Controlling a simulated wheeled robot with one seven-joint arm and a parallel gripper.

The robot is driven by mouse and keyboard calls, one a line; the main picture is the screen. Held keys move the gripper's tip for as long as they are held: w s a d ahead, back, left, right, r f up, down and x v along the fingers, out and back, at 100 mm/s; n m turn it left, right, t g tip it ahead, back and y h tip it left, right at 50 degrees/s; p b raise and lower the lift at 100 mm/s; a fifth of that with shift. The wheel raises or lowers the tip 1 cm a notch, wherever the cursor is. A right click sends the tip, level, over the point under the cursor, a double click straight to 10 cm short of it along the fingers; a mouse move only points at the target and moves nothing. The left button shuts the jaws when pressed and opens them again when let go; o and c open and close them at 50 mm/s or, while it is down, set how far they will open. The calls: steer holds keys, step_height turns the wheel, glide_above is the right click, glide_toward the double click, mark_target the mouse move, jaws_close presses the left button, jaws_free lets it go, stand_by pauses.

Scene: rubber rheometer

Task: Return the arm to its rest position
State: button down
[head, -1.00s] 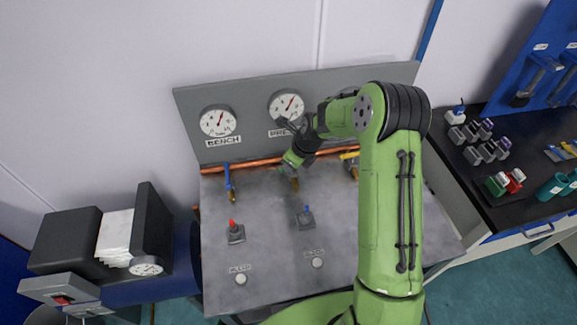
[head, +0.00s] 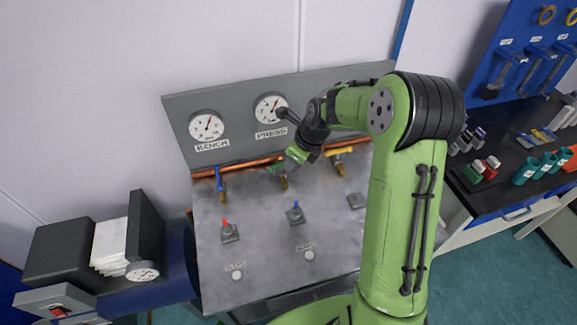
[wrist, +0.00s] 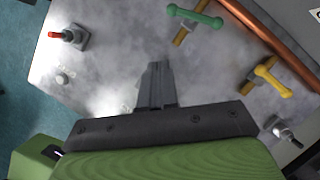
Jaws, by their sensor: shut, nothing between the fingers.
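My arm reaches over the grey panel (head: 265,235) in the head view, with its elbow high at the right. My gripper shows in the wrist view (wrist: 155,80), its two dark fingers together with nothing between them. The fingers point over bare panel, apart from the green valve handle (wrist: 195,17) and the yellow valve handle (wrist: 272,78). In the head view the wrist hangs just right of the green valve handle (head: 275,169), and the fingertips are hard to make out there.
Two gauges, BENCH (head: 206,126) and PRESS (head: 270,108), sit on the back plate. A blue-handled valve (head: 220,180), a red-tipped switch (head: 229,232) and a blue-tipped switch (head: 295,213) stand on the panel. A dark bench (head: 500,190) with small containers is at the right.

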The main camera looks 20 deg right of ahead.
steer(key=shift+w+d+r, duration=0.1)
steer(key=shift+r, duration=0.15)
stand_by(0.3)
